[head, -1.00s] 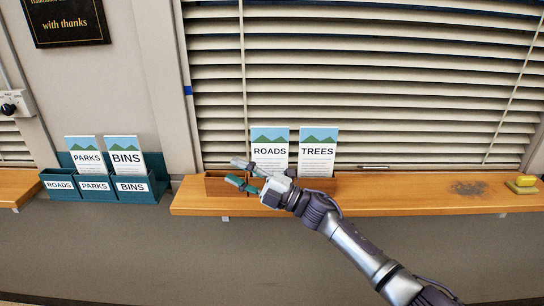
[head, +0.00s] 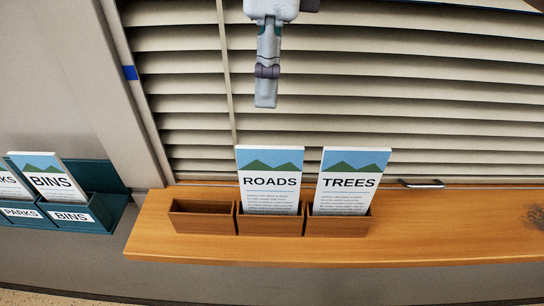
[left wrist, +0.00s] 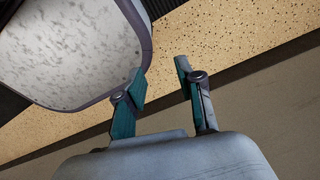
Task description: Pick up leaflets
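A stack of ROADS leaflets (head: 270,178) stands in the middle compartment of a wooden holder (head: 270,224) on the sill. A stack of TREES leaflets (head: 348,180) stands in its right compartment; the left compartment is empty. My right gripper (head: 265,98) hangs in from the top edge, pointing down, above and apart from the ROADS leaflets. It shows nearly edge-on, so its opening is unclear; no leaflet shows in it. My left gripper (left wrist: 161,78) shows only in the left wrist view, with fingers apart and nothing between them, above the floor.
A teal holder on the left has BINS leaflets (head: 52,183) above its BINS label (head: 70,216) and a PARKS compartment (head: 20,213). Blinds (head: 430,110) rise behind the wooden sill (head: 450,225). The sill right of the wooden holder is mostly clear.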

